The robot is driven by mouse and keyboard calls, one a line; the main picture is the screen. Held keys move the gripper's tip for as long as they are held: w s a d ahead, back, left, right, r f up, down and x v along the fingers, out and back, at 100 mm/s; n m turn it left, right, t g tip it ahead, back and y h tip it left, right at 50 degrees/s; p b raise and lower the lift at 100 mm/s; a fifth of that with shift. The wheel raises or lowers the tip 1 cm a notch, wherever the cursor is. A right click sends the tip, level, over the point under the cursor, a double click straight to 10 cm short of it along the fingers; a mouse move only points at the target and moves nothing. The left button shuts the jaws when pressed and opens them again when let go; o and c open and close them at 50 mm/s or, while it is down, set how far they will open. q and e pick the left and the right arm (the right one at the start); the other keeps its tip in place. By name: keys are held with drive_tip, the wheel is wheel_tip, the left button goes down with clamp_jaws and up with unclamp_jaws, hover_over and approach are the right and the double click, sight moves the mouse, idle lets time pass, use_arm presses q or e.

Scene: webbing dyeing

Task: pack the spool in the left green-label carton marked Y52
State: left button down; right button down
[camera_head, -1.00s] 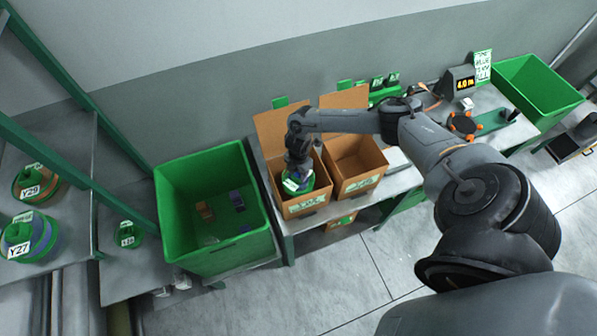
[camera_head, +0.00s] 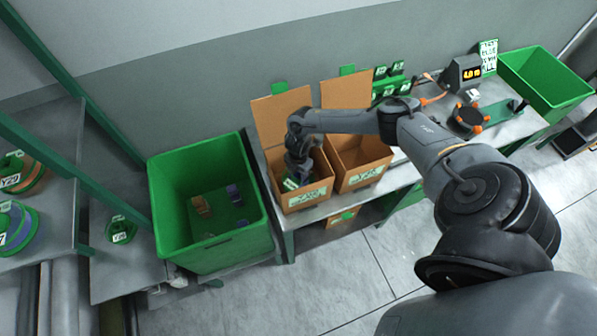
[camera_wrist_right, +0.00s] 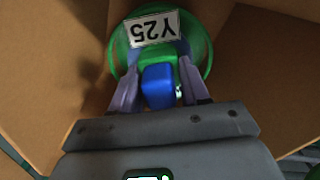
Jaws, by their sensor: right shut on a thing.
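The spool (camera_wrist_right: 207,48) has green flanges and a white tag with Y, 2 and 5 on it, seen turned in the right wrist view. My right gripper (camera_wrist_right: 158,82) is shut on the spool's middle, with a finger on each side. In the head view, the right gripper (camera_head: 293,178) is down inside the left carton (camera_head: 307,197), an open brown box with a green-printed label. Only a little of the spool shows there; the rest is hidden by the gripper and carton walls. Whether the spool touches the carton floor cannot be told. My left gripper is not in view.
A second open carton (camera_head: 362,177) stands close on the right. A large green bin (camera_head: 207,258) with small pieces in it stands on the left. Shelves at far left hold tagged spools (camera_head: 15,226). A round orange-and-black device (camera_head: 468,119) and another green bin (camera_head: 548,90) are at right.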

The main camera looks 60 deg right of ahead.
drive_tip(key=shift+f+b, duration=1.15)
drive_tip(key=shift+f, duration=0.55)
drive_tip(key=shift+c, duration=2.4)
unclamp_jaws()
